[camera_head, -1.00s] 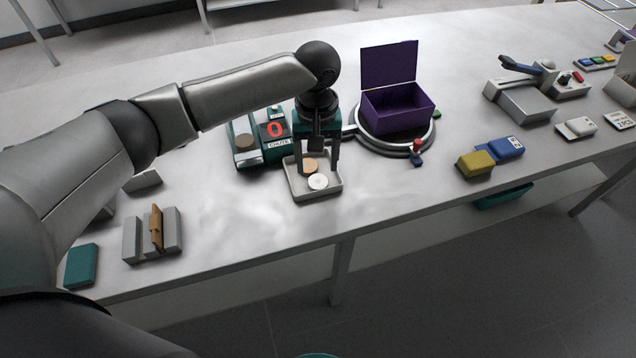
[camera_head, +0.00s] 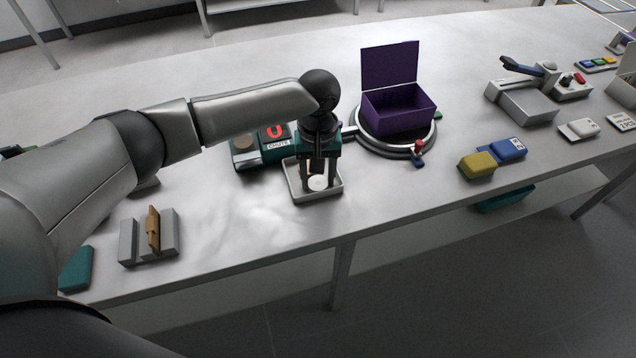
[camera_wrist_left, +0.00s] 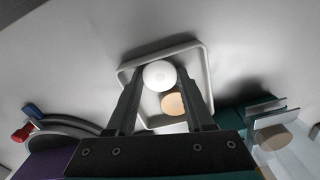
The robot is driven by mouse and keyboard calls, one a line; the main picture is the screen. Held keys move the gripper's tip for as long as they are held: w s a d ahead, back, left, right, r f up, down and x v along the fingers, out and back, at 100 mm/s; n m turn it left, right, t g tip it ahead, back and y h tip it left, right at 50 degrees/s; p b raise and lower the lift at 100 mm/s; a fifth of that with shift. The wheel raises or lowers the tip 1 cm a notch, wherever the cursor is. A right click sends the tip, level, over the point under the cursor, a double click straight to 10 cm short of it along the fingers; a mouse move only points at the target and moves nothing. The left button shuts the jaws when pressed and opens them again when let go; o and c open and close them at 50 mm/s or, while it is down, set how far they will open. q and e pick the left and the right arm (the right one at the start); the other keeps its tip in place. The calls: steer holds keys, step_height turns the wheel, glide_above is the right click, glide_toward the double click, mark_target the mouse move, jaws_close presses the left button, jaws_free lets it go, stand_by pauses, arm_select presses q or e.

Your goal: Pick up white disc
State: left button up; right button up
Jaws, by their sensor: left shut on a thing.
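The white disc (camera_head: 317,183) is in the small light-grey tray (camera_head: 318,199) near the front edge of the table. My left gripper (camera_head: 318,186) points down into the tray, shut on the white disc. In the left wrist view the white disc (camera_wrist_left: 159,74) sits between the two fingertips (camera_wrist_left: 159,76). A tan disc (camera_wrist_left: 173,103) lies beside it in the tray, partly overlapped by the white disc in that view. In the head view the gripper hides most of the tan disc. My right gripper is not in view.
A teal device marked "CHUTE" with a red 0 (camera_head: 277,131) stands just behind the tray. An open purple box (camera_head: 398,110) sits on a round stand to the right. A grey slotted block (camera_head: 149,240) is at the left. The table front between them is clear.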

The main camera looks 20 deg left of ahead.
arm_select(q)
jaws_close()
